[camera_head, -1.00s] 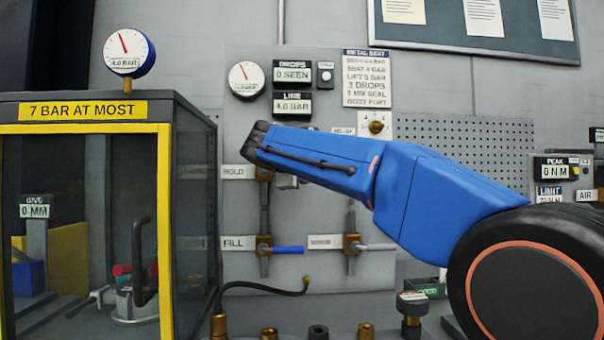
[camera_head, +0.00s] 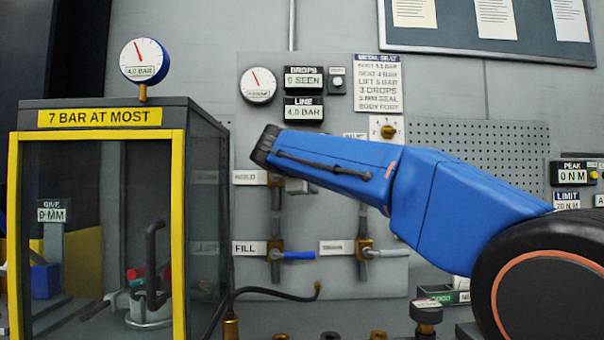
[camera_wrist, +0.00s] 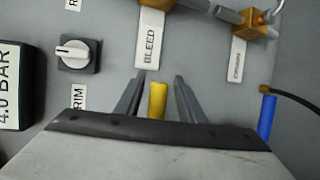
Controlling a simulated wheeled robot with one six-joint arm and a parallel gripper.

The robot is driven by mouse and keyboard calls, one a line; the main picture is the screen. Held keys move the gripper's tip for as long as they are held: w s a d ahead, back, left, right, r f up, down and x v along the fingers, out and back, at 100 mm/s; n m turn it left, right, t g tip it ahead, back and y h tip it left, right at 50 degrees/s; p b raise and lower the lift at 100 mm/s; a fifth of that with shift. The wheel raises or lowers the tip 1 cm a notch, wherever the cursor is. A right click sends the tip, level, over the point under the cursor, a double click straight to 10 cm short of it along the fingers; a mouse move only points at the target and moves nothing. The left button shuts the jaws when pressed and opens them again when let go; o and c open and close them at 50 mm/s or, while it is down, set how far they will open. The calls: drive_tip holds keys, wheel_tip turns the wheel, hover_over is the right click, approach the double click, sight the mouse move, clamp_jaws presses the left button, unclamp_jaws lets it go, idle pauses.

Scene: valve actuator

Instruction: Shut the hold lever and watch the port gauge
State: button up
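My gripper is at the wall panel; in the wrist view its fingers (camera_wrist: 157,98) are open, one on each side of a yellow lever handle (camera_wrist: 158,102), with gaps on both sides. The handle looks like the hold lever; its root is hidden below my gripper body. In the head view the HOLD label (camera_head: 250,178) and brass valve (camera_head: 276,180) show just below my arm's tip, which hides the fingers. One round dial (camera_head: 258,85) is on the panel and another (camera_head: 144,61), showing 4.0 BAR, tops the cabinet. Neither is legibly marked port.
The LINE display (camera_head: 304,111) reads 4.0 BAR, DROPS (camera_head: 304,80) 0 SEEN. The blue fill lever (camera_head: 298,255) and a grey lever (camera_head: 387,253) lie below. A BLEED label (camera_wrist: 150,37) and knob (camera_wrist: 73,52) are near my fingers. A yellow-framed cabinet (camera_head: 178,230) stands left.

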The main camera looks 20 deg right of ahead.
drive_tip(key=v, duration=1.6)
drive_tip(key=shift+s, duration=0.15)
drive_tip(key=shift+a, duration=0.15)
